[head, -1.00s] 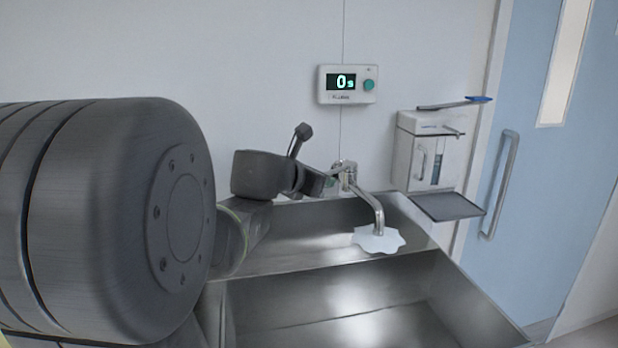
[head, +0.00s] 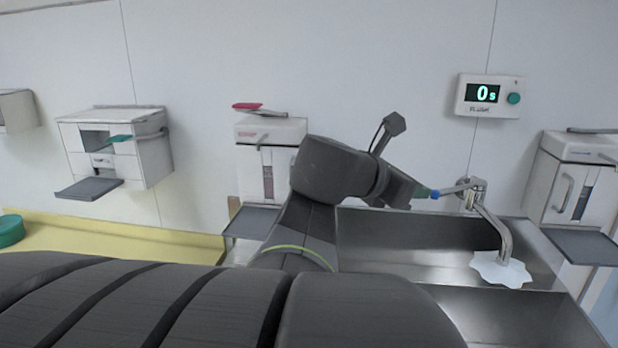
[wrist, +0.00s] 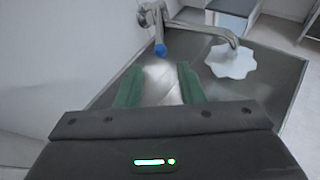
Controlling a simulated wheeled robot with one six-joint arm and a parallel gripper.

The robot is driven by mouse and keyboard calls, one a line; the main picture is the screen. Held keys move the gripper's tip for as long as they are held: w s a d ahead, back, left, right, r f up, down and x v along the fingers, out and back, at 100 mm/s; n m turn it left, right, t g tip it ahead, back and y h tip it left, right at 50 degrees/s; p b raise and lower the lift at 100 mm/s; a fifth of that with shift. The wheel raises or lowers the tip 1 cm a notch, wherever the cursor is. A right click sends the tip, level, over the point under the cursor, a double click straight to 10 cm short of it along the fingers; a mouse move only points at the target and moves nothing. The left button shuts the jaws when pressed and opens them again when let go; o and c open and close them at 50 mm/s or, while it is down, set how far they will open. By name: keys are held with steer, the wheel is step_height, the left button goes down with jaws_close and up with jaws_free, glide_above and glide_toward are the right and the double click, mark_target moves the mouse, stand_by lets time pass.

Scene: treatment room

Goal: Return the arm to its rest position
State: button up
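My arm reaches over the steel sink in the head view, bent at a dark wrist joint. My gripper (wrist: 160,83) shows two green fingers in the wrist view, spread apart with nothing between them. In the head view its green tip (head: 422,192) is just left of the blue-ended lever of the wall tap (head: 490,217). In the wrist view the tap's blue lever end (wrist: 160,49) is beyond the fingertips, apart from them. A white scalloped patch (head: 501,270) lies under the spout; I cannot tell if it is water.
The sink (head: 385,225) is below my arm. A wall timer (head: 490,95) reads 0 s. Dispensers with trays hang right (head: 570,185) and behind my wrist (head: 255,150). A wall box (head: 115,150) and a yellow counter (head: 130,237) are left.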

mark_target(438, 191)
stand_by(0.4)
steer(key=b+x, duration=0.1)
steer(key=x, duration=1.2)
steer(key=shift+w+d+f, duration=0.1)
steer(key=shift+w+d, duration=0.1)
steer(key=shift+d, duration=0.15)
